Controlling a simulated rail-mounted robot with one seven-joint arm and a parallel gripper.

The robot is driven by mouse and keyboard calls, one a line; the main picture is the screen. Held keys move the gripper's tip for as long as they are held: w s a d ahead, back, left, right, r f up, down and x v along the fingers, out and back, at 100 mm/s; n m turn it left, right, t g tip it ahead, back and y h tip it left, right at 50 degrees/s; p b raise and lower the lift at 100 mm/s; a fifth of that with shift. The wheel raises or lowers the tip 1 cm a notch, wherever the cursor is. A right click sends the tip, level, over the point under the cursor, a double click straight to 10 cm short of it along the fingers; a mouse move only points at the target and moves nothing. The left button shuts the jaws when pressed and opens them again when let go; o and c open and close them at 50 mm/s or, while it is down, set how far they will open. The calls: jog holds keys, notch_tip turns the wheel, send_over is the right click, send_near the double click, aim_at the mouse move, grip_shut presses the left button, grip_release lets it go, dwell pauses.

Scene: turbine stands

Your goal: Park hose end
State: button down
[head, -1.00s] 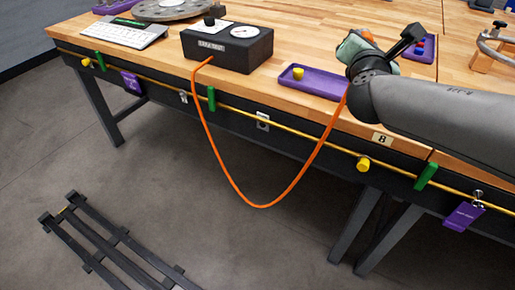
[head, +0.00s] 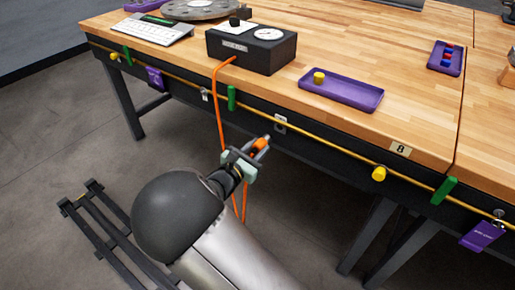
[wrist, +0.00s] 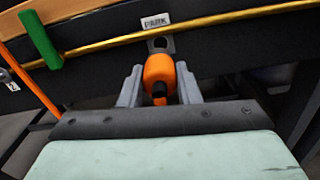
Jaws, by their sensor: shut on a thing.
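The orange hose end (head: 261,144) is held in my gripper (head: 254,153), in front of the bench's dark front edge. In the wrist view the hose end (wrist: 159,68) sits between the two grey fingers of my gripper (wrist: 160,82), which are shut on it. A grey park holder (wrist: 161,44) with a ring shape is straight beyond it, under a PARK label (wrist: 155,21). In the head view the park holder (head: 280,124) is just up and right of the hose end. Whether they touch, I cannot tell. The orange hose (head: 219,100) runs down from the black test box (head: 251,49).
A yellow rail (head: 325,146) runs along the bench front, with green clamps (head: 232,98) on it. A purple tray (head: 341,93) with a yellow cap (head: 319,77) lies on the bench. A dark rack (head: 85,225) stands on the floor at left.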

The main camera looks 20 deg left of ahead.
aim_at(270, 137)
jog(key=shift+f, duration=0.2)
jog(key=shift+w+d, duration=0.15)
jog(key=shift+w, duration=0.3)
jog(key=shift+b+x, duration=0.45)
jog(key=shift+x, duration=1.4)
jog(key=shift+w+d, duration=0.15)
jog(key=shift+w, duration=0.4)
jog(key=shift+w, duration=0.15)
jog(key=shift+w+d, duration=0.1)
jog(key=shift+w, duration=0.15)
jog(key=shift+w+d, duration=0.1)
